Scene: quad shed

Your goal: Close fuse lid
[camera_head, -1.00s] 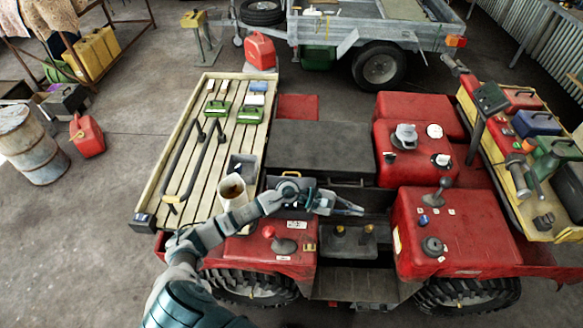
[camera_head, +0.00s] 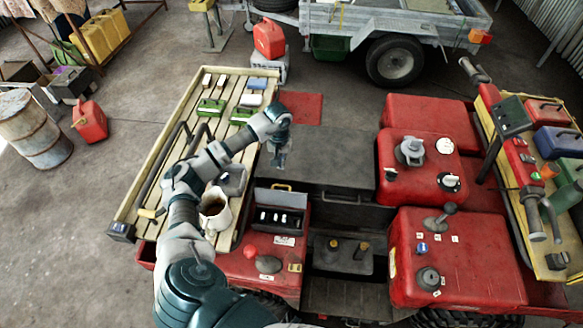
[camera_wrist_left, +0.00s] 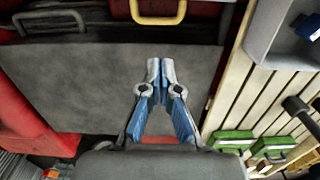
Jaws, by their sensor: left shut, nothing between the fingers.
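The fuse box (camera_head: 279,220) sits on the red vehicle body, right of the white mug, with several pale fuses showing inside. Its grey lid (camera_head: 272,197) stands raised at the back of the box, with a yellow handle (camera_head: 281,187) at its top edge. A yellow handle also shows at the top of the left wrist view (camera_wrist_left: 158,10). My left gripper (camera_head: 280,163) is beyond the raised lid, over the dark panel. Its blue-and-grey fingers (camera_wrist_left: 161,68) are together and empty, apart from the handle. My right gripper is not in view.
A white mug (camera_head: 215,212) stands on the slatted rack (camera_head: 165,165), close to my left arm. Green boxes (camera_head: 211,107) lie farther up the rack. The dark flat panel (camera_head: 325,160) is clear. Red tanks (camera_head: 455,265) with knobs and levers stand to the right.

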